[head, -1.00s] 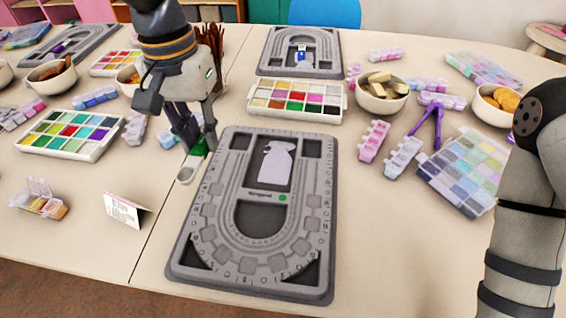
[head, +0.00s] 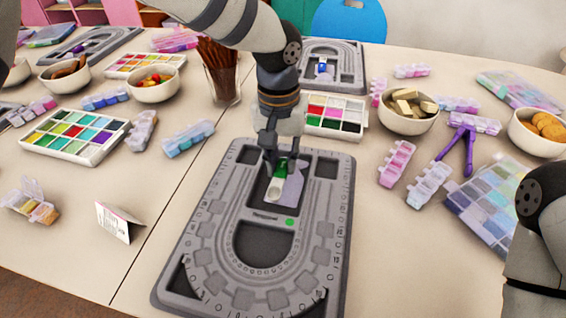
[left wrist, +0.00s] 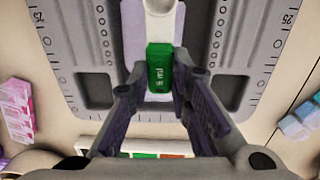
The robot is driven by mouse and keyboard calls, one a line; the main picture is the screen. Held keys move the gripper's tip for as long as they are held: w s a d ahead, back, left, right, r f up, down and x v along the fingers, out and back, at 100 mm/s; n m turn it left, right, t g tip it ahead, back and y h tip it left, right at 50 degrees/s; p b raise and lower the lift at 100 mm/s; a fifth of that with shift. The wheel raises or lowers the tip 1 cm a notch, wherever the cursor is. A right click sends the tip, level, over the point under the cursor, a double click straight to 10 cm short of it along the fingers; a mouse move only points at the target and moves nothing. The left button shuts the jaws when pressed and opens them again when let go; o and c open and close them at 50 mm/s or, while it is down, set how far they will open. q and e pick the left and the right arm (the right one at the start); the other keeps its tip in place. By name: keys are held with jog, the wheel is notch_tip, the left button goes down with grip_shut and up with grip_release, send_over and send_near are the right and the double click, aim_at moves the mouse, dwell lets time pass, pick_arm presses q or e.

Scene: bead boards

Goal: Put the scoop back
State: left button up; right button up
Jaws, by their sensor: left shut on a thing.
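The scoop (head: 274,190) has a white bowl and a green handle. My left gripper (head: 279,156) is shut on the green handle, over the upper middle of the near grey bead board (head: 338,210). The bowl points toward the board's front. A pale lavender shape (head: 293,188) lies in the board's central recess, partly covered by the scoop. In the left wrist view the green handle (left wrist: 159,68) sits between the fingertips, with the white part of the scoop (left wrist: 160,20) beyond it. I cannot tell whether the scoop touches the board. My right gripper is out of view.
Bead boxes (head: 396,163) and a bowl of pale pieces (head: 408,122) stand right of the board. A glass of brown sticks (head: 221,85) and a bead palette (head: 335,115) stand behind. A folded card (head: 118,222) stands at left, with bare table around it.

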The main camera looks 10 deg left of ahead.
aim_at(280, 166)
pick_arm(q)
jog(key=shift+f, duration=0.5)
jog(key=shift+f, duration=0.6)
jog(key=o, duration=0.9)
notch_tip(280, 166, up, 13)
jog(key=shift+a+p, duration=0.2)
jog(key=shift+p, duration=0.25)
jog(key=shift+r, duration=0.1)
